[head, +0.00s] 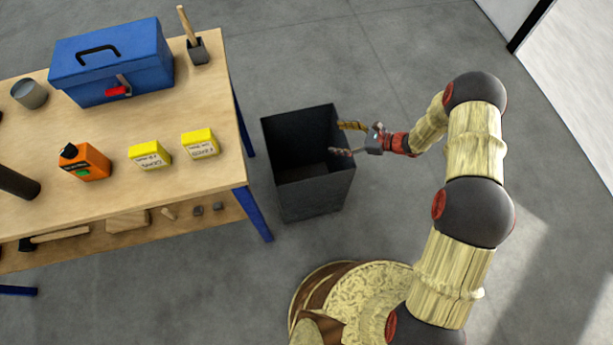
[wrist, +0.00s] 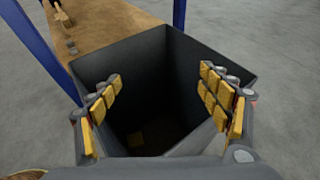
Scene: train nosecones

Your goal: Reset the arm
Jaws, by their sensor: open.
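My gripper (head: 345,138) is at the end of my outstretched arm, over the right side of a dark grey open bin (head: 314,205). In the wrist view my gripper (wrist: 160,95) is open, with its two yellow-padded fingers wide apart and nothing between them. The bin (wrist: 125,62) lies beneath the fingers in that view. A small dim yellowish patch shows on the bin's dark floor in the wrist view; I cannot tell clearly what it is.
A wooden workbench (head: 100,205) stands left of the bin. On it are a blue toolbox (head: 112,60), an orange bottle (head: 85,162), two yellow boxes (head: 150,156), a grey cup (head: 29,94) and a brush holder (head: 197,52). The grey floor (head: 300,50) behind the bin is clear.

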